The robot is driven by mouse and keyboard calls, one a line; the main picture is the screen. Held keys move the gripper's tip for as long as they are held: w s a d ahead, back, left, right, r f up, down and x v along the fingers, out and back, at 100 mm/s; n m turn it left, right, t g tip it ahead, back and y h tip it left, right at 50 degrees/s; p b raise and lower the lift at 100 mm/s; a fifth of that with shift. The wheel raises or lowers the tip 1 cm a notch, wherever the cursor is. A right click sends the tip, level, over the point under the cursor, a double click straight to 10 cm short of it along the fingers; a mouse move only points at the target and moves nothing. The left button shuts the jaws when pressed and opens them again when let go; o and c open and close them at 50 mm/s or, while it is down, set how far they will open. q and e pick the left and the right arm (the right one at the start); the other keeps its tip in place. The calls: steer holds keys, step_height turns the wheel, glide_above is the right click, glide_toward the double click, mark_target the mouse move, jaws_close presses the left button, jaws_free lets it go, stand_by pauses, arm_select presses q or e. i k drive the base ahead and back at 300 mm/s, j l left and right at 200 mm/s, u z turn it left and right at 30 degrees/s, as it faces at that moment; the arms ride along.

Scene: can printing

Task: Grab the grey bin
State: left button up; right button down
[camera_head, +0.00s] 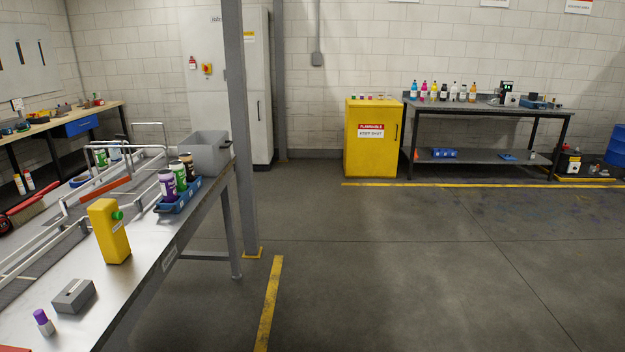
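A grey bin (203,158), open at the top, stands at the far right end of the metal worktable (150,243) on the left. Its inside floor is only partly visible. A grey post rises close to its right side. Neither of my grippers shows in the head view.
Before the bin, a blue tray (183,198) holds several bottles. A yellow bottle (108,232), a grey block (74,296) and a purple-capped bottle (43,322) stand nearer. A grey post (240,130) stands beside the table. The floor (400,270) to the right is clear.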

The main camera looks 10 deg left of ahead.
mark_target(210, 150)
steer(key=i+l+u, duration=0.1)
steer(key=i+u, duration=0.25)
steer(key=i, duration=0.2)
steer(key=i+l+u, duration=0.35)
steer(key=i, duration=0.2)
steer(key=i+l+u, duration=0.3)
steer(key=i, duration=0.2)
steer(key=i+l, duration=0.15)
steer(key=i, duration=0.15)
steer(key=i+l+z, duration=0.1)
steer(key=i, duration=0.15)
